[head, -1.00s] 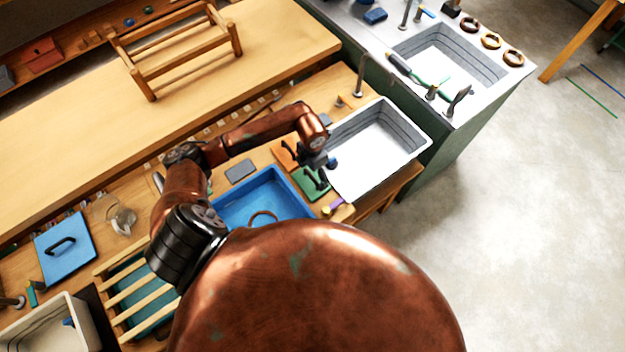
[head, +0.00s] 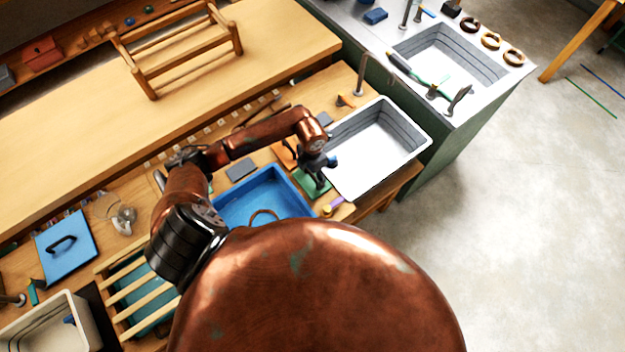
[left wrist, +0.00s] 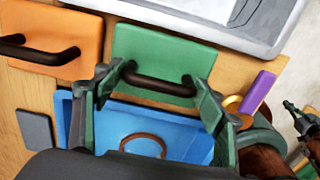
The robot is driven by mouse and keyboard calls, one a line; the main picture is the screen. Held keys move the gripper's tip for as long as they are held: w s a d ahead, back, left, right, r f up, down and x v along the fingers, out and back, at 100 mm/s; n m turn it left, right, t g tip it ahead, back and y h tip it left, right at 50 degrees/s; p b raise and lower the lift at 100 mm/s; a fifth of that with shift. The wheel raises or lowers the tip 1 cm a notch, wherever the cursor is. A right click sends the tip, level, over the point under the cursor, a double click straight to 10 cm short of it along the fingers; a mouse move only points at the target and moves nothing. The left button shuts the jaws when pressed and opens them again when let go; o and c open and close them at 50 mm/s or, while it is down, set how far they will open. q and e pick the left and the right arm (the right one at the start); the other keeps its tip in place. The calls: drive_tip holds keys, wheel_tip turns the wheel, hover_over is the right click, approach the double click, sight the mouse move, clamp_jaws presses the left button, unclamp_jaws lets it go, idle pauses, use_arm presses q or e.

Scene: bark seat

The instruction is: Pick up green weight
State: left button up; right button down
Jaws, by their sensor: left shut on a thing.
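The green weight (head: 306,183) is a flat green block with a dark arched handle, on the wooden bench between the blue tray and the white basin. In the left wrist view its plate (left wrist: 165,45) and dark handle (left wrist: 160,85) show clearly. My left gripper (head: 318,172) is over the weight. In the left wrist view its fingers (left wrist: 158,92) are at the two ends of the handle, and it is shut on the weight by that handle. I cannot tell any gap under the weight.
An orange weight (left wrist: 60,40) stands close beside the green one. A blue tray (head: 240,193) holding a brown ring lies to the left, a white basin (head: 410,150) to the right. A purple piece (left wrist: 260,90) and a grey block (left wrist: 35,129) lie near.

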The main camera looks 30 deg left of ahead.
use_arm(q)
drive_tip(key=c, duration=0.6)
drive_tip(key=shift+c, duration=0.3)
drive_tip(key=shift+r, duration=0.15)
